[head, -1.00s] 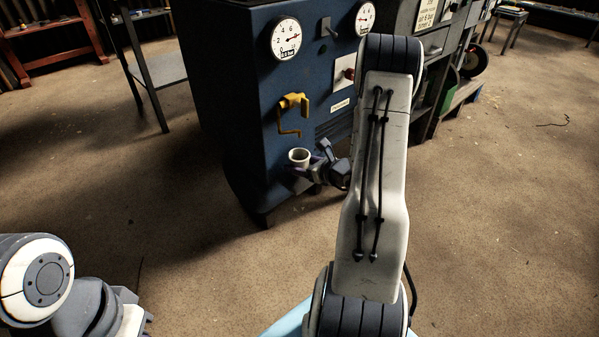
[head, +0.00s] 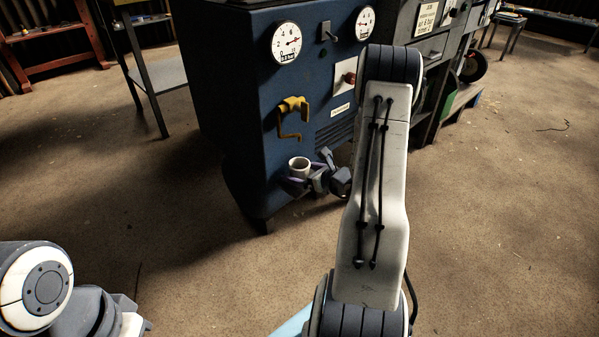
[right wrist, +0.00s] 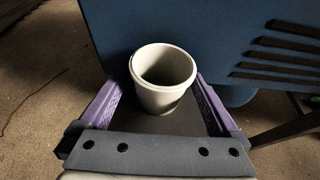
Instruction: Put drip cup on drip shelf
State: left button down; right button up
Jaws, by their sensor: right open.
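The drip cup (head: 299,168) is a small, pale, upright cup at the front of the blue machine, below the yellow tap (head: 293,108). In the right wrist view the cup (right wrist: 162,80) looks empty and stands between the purple fingers of my right gripper (right wrist: 165,100). The fingers are spread, with gaps on both sides of the cup. A dark flat surface under the cup looks like the drip shelf (right wrist: 150,125). In the head view my right gripper (head: 307,172) is around the cup, and the shelf is mostly hidden. My left gripper is out of view.
The blue machine (head: 240,110) carries two gauges and stands right behind the cup. A grey table (head: 160,75) stands to the left, and cabinets (head: 430,50) stand to the right. My right forearm hides part of the machine. The floor in front is clear.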

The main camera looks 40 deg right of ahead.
jog(key=a+p+v, duration=0.1)
jog(key=p+v, duration=0.3)
jog(key=v, duration=0.7)
jog(key=a+r+n+g+y, duration=0.3)
jog(key=a+n, duration=0.3)
jog(key=a, duration=0.3)
jog(key=a+r+n+g+y, duration=0.25)
jog(key=a+n, duration=0.25)
jog(key=a, duration=0.4)
jog(key=a+r+n+g+y, duration=0.35)
jog(key=a+n, duration=0.25)
jog(key=a, duration=0.3)
jog(key=s+a+r+n+g+h, duration=0.2)
jog(key=s+a+n+h, duration=0.2)
jog(key=s+n, duration=0.4)
jog(key=s+a+r+n+g+h, duration=0.2)
jog(key=s+a+n+h, duration=0.3)
jog(key=n, duration=1.2)
jog(key=s+a, duration=0.2)
jog(key=s, duration=0.2)
jog(key=shift+s, duration=0.25)
